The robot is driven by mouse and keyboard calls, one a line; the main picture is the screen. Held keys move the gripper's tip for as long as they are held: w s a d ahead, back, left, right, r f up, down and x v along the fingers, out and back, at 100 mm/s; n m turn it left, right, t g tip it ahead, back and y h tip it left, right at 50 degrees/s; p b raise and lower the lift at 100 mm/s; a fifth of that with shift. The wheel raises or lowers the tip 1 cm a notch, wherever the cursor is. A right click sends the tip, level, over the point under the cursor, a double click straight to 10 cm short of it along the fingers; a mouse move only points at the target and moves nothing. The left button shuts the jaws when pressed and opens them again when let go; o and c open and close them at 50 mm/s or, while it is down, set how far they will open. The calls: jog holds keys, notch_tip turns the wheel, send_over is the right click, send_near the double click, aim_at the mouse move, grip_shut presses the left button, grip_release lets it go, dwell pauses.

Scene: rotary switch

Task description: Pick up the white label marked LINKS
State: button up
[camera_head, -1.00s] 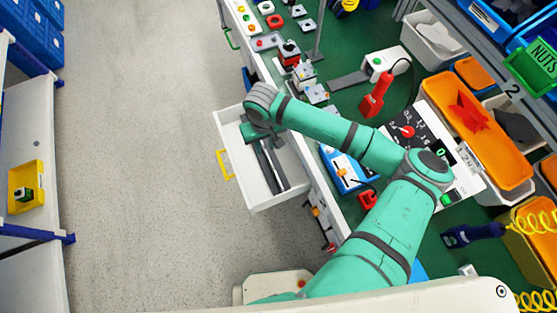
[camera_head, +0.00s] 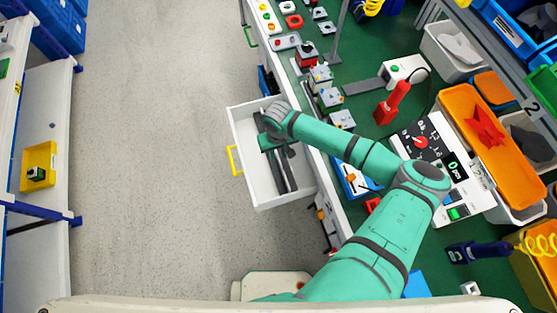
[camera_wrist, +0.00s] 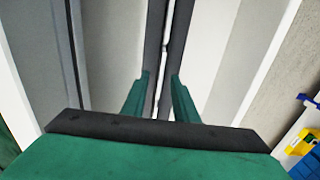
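No white label marked LINKS can be made out in either view; my arm and fingers hide part of the drawer.
The drawer's yellow handle (camera_head: 235,160) faces the open grey floor (camera_head: 150,150). The green bench right of the drawer holds a control panel with a red knob (camera_head: 421,142), a red tool (camera_head: 392,103) and orange bins (camera_head: 490,140). A white shelf with a yellow bin (camera_head: 39,166) stands left.

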jog(key=shift+f, duration=0.35)
jog(key=shift+c, duration=0.7)
grip_shut()
jog(key=shift+r, duration=0.1)
